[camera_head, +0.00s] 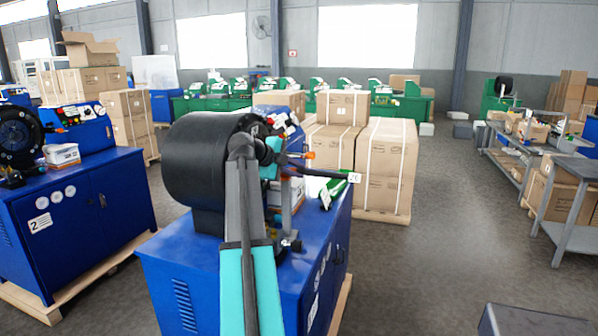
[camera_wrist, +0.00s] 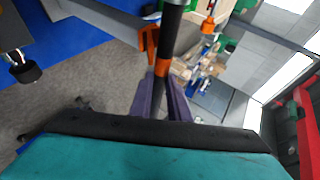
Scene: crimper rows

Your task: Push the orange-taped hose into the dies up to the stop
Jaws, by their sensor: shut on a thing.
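The orange-taped hose (camera_wrist: 172,40) is black, with an orange band (camera_wrist: 162,68) just beyond my fingertips and a silvery end at the top edge of the wrist view. My gripper (camera_wrist: 161,98) is shut on this hose, its two dark fingers on either side of it. In the head view my arm reaches to the crimper's big black drum (camera_head: 205,165), with my gripper at its right side. A black hose length with a white tag (camera_head: 352,178) sticks out to the right there. The dies are hidden, so I cannot tell how deep the hose sits.
The crimper stands on a blue cabinet (camera_head: 215,262) on a pallet. A stand with an orange-tipped part (camera_head: 308,155) is close to my gripper. Stacked cartons (camera_head: 385,165) stand behind right, and another blue machine (camera_head: 85,215) is at left.

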